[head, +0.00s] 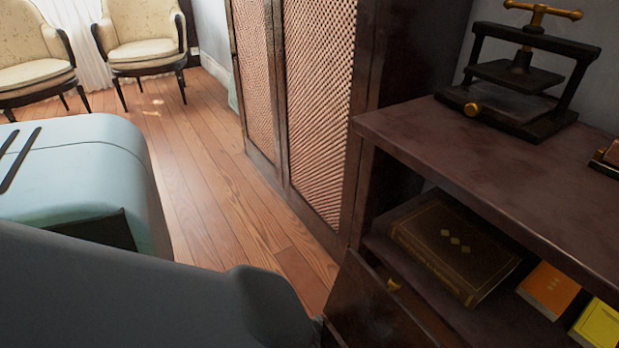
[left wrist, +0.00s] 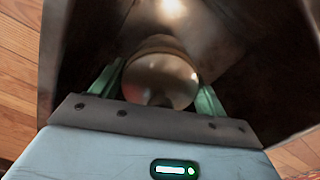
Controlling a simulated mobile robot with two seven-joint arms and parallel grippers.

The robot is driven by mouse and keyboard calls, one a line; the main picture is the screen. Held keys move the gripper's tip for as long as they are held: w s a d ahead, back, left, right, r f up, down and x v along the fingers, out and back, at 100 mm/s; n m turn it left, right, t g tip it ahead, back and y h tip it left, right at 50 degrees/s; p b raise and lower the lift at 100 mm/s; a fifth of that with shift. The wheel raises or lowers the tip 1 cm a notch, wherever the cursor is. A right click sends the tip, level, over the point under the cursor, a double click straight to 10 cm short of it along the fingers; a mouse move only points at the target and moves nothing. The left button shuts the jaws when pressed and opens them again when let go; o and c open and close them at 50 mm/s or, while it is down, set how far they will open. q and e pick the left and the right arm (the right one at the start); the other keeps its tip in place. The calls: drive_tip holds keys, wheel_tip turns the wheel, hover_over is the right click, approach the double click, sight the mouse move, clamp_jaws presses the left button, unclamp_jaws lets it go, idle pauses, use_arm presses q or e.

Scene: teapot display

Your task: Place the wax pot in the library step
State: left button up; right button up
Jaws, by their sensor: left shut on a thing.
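In the left wrist view, the wax pot (left wrist: 160,78) is a round, shiny, brownish metallic thing with a domed face toward the camera. My left gripper (left wrist: 157,92) is shut on it, with one green finger on each side. Dark brown walls (left wrist: 275,55) surround the pot and fingers like the inside of a box, seemingly the library step, though I cannot tell for sure. Whether the pot touches its floor is unclear. The head view shows neither the pot nor my left gripper. My right gripper is in no view.
A dark wooden shelf unit (head: 520,165) stands at right, with a black press (head: 520,75) on top and books (head: 455,245) below. A brass-knobbed dark panel (head: 375,305) is below it. A lattice-door cabinet (head: 318,105) stands behind. Wooden floor (head: 200,190) is clear toward two chairs (head: 145,40).

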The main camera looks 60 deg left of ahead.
use_arm(q)
wheel_tip(320, 180, down, 4)
drive_tip(key=shift+f+b, duration=0.1)
drive_tip(key=shift+b, duration=0.8)
wheel_tip(320, 180, down, 4)
drive_tip(key=shift+r+b, duration=0.2)
drive_tip(key=shift+b, duration=0.85)
drive_tip(key=shift+f, duration=0.15)
drive_tip(key=o, duration=1)
drive_tip(key=shift+o, duration=1.5)
